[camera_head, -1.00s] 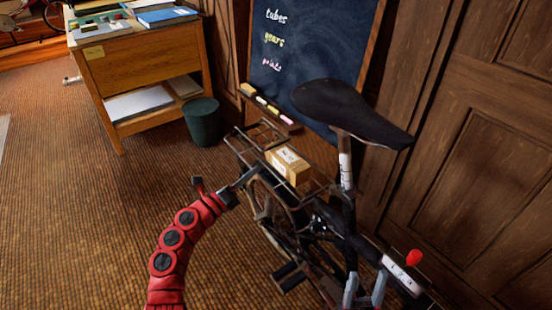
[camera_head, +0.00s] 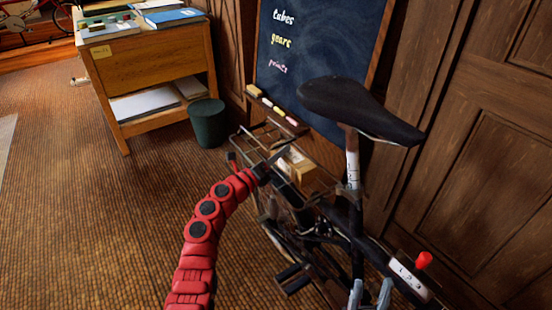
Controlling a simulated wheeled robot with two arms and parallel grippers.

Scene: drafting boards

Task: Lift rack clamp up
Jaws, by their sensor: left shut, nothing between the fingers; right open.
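A bicycle with a black saddle (camera_head: 360,108) stands by the wall. Its wire rear rack (camera_head: 250,136) carries a small cardboard box (camera_head: 300,168) with a pale label. Thin wires of the rack show around the box, but I cannot clearly tell the clamp from the rack frame. My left gripper (camera_head: 284,153) comes in from the left on a red arm. It is shut and empty, over the near side of the rack and in front of part of the box; I cannot tell whether it touches the clamp. My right gripper (camera_head: 369,294) is open at the bottom edge, near the bicycle frame.
A chalkboard (camera_head: 325,50) with a chalk ledge (camera_head: 275,110) stands behind the bicycle. A dark green bin (camera_head: 207,123) and a wooden desk (camera_head: 150,62) are at the back left. Wood panelling closes the right.

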